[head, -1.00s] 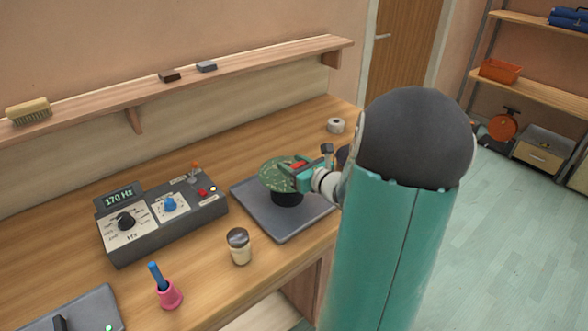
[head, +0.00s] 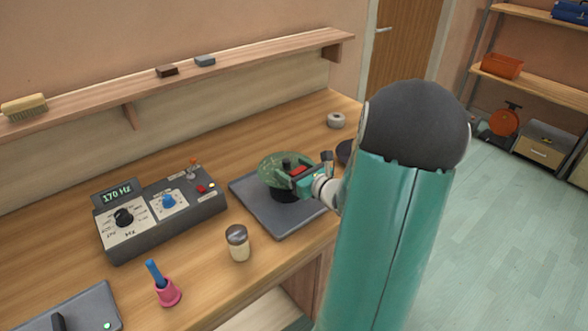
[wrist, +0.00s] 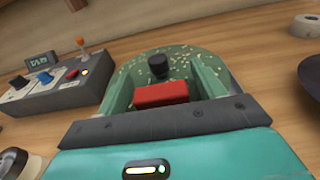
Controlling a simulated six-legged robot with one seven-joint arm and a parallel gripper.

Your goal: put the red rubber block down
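The red rubber block (wrist: 161,94) lies between the two green fingers of my gripper (wrist: 163,85). Its ends reach close to both fingers, and any small gap is hard to judge. In the head view the block (head: 299,171) shows as a red patch at my gripper (head: 303,177), over the near right side of the green speckled plate (head: 272,168). The plate has a black knob (head: 287,162) at its middle and also shows beyond the block in the wrist view (wrist: 142,75). Whether the block's underside touches the plate is hidden.
The plate sits on a dark base on a grey slab (head: 265,212). A control box (head: 160,222) reading 170 Hz stands left, a shaker jar (head: 238,243) in front. A tape roll (head: 336,120) and a dark bowl (head: 345,152) are at the right.

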